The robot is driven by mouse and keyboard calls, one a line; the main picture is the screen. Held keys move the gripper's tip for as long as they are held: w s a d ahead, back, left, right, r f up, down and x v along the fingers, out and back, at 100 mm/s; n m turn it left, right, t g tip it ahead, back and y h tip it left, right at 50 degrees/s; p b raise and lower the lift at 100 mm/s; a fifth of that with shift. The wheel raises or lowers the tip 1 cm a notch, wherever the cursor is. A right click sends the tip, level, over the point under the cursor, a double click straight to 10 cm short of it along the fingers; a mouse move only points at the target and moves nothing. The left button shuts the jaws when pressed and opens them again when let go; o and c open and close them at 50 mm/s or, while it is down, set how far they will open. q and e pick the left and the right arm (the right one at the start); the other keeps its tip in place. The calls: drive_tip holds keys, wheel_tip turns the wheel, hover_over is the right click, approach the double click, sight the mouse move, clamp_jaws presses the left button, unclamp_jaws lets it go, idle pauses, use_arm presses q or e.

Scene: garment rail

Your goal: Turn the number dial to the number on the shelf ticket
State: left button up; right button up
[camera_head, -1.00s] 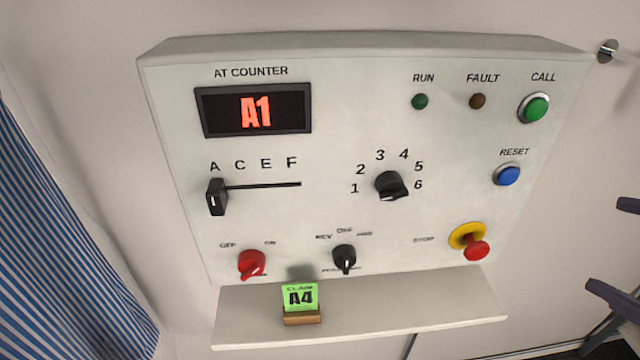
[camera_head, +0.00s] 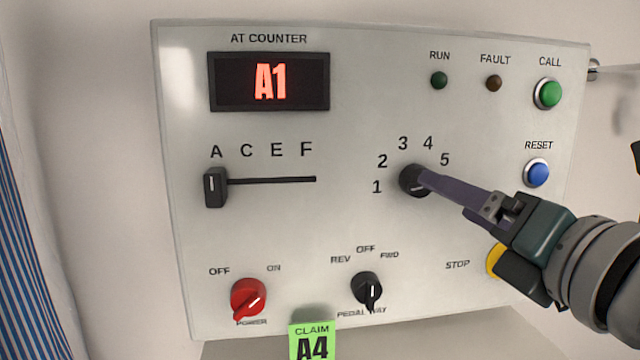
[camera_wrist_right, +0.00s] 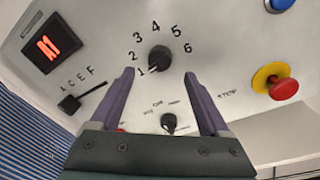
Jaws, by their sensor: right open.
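The black number dial (camera_head: 410,180) sits on the panel inside an arc of numbers. In the right wrist view the dial (camera_wrist_right: 160,58) shows whole, and its white mark appears to face the 1. My right gripper (camera_head: 426,180) is open at the dial. In the wrist view its purple fingertips (camera_wrist_right: 158,76) flank the space just in front of the knob; I cannot tell whether they touch it. The 6 is hidden in the head view. The green ticket (camera_head: 312,341) reads CLAIM A4, its lower part cut off. The display (camera_head: 270,82) reads A1. My left gripper is out of view.
A letter slider (camera_head: 215,187) stands at A. Below are a red power knob (camera_head: 248,298) and a black pedal knob (camera_head: 367,288). The red stop button (camera_wrist_right: 284,88) is mostly behind my right gripper in the head view. Blue reset (camera_head: 537,172) and green call (camera_head: 548,93) buttons are at right.

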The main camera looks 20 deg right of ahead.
sight(408, 182)
drive_tip(key=w, duration=0.5)
drive_tip(key=shift+w+d, duration=0.4)
drive_tip(key=shift+c, duration=0.2)
clamp_jaws()
